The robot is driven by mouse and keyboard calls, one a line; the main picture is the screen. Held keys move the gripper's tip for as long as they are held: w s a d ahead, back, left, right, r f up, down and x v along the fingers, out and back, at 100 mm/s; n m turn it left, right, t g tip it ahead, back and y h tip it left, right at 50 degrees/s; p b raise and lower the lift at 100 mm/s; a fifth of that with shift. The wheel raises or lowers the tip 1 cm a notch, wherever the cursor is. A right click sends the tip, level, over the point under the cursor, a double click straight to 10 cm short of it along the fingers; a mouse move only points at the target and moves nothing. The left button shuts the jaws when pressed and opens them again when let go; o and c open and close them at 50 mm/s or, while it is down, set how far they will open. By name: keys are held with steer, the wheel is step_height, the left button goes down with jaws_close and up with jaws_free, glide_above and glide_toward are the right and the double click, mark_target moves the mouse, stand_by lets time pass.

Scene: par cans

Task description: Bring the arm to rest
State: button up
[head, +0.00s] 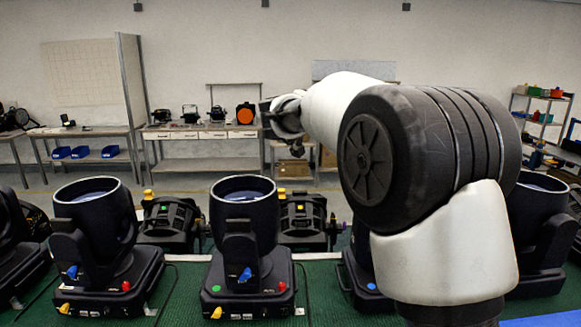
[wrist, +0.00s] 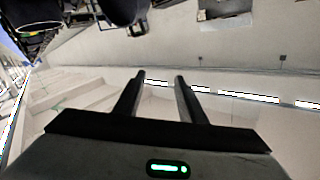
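My arm fills the right half of the head view, with white links and a large black joint. My gripper (head: 268,118) is at its far end, raised above the row of black lights and pointing left. In the wrist view my gripper (wrist: 160,80) shows two dark fingers standing apart with nothing between them. The fingers touch nothing that I can see.
Black moving-head lights (head: 244,215) stand in a row on a green surface (head: 180,290) below my arm. Smaller black lamps (head: 168,217) stand behind them. Workbenches (head: 200,133) line the back wall, and a shelf (head: 541,112) stands at the right. The air left of my gripper is free.

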steer(key=s+a+r+n+t+y, duration=0.5)
steer(key=r+n+y, duration=0.1)
steer(key=r+y, duration=0.1)
steer(key=s+a+f+n+g+y, duration=0.3)
steer(key=s+a+f+n+y, duration=0.25)
steer(key=s, duration=0.35)
steer(key=s+d+f+g, duration=0.2)
steer(key=s+f+g, duration=0.1)
steer(key=s+f, duration=0.5)
steer(key=s+d+f+g+h, duration=0.1)
steer(key=s+d+f+g, duration=0.2)
steer(key=s+f, duration=0.5)
steer(key=s+d+f+g, duration=0.3)
steer(key=s+f, duration=0.5)
steer(key=s, duration=0.6)
steer(key=shift+s+d+g, duration=0.15)
steer(key=shift+g, duration=0.25)
steer(key=shift+n, duration=0.25)
